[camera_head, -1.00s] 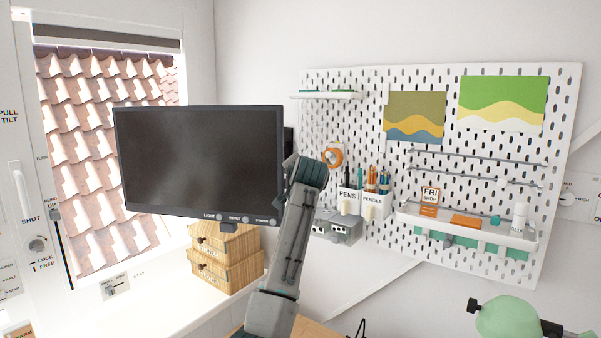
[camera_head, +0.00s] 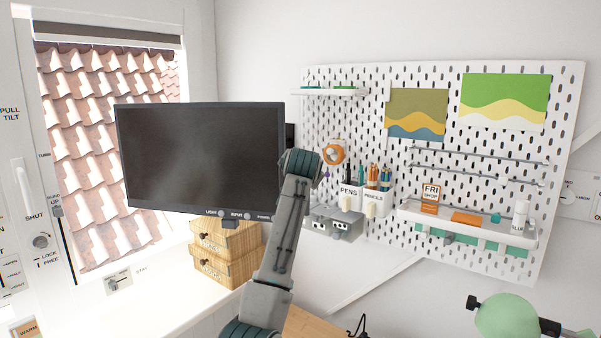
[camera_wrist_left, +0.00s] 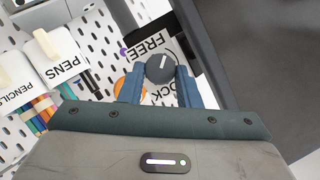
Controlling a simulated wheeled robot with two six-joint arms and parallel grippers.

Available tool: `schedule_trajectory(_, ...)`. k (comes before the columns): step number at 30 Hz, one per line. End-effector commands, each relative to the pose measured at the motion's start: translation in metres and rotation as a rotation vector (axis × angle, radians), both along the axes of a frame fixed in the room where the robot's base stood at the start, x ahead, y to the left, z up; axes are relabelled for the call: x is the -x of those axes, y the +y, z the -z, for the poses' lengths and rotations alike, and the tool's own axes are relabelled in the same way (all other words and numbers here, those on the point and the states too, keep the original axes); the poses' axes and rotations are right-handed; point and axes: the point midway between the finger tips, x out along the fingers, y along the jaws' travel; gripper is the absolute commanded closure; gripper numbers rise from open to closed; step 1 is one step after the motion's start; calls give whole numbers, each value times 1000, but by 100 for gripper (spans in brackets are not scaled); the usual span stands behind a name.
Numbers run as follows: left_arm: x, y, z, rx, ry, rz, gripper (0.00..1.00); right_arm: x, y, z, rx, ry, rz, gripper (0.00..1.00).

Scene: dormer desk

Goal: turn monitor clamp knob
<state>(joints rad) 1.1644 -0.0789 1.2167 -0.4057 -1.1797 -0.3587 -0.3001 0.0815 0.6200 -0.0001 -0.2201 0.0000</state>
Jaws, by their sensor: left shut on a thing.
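The clamp knob (camera_wrist_left: 162,68) is dark and round with a white pointer line, seen in the left wrist view. The line points up in that picture, tilted slightly right. The blue fingers of my left gripper (camera_wrist_left: 161,76) are shut on the knob, one on each side. A plate behind it reads FREE (camera_wrist_left: 148,44), with a partly hidden LOCK below. In the head view the monitor (camera_head: 198,158) stands upright with a dark screen. My left arm reaches up to its right edge; the fingers and the knob are hidden there. My right gripper is out of view.
The pens cup (camera_head: 349,194) and pencils cup (camera_head: 376,203) hang on the pegboard (camera_head: 440,170), close right of my arm. A grey box (camera_head: 334,222) sits below them. Wooden drawers (camera_head: 226,252) stand under the monitor. A green lamp (camera_head: 507,316) is at lower right.

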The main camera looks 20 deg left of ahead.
Motion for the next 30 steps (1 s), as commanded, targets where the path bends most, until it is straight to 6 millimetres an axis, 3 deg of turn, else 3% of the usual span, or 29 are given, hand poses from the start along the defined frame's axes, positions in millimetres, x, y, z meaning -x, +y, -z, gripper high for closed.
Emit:
schedule_trajectory(1, 0, 0, 1, 0, 0, 1, 93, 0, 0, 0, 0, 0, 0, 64)
schedule_trajectory(2, 0, 0, 1, 0, 0, 1, 66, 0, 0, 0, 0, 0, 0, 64)
schedule_trajectory(3, 0, 0, 1, 0, 0, 1, 61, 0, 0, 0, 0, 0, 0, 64)
schedule_trajectory(15, 7, -3, 0, 0, -1, 1, 61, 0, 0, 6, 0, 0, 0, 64)
schedule_trajectory(30, 86, -29, -28, 1, -2, 1, 61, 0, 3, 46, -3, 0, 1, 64)
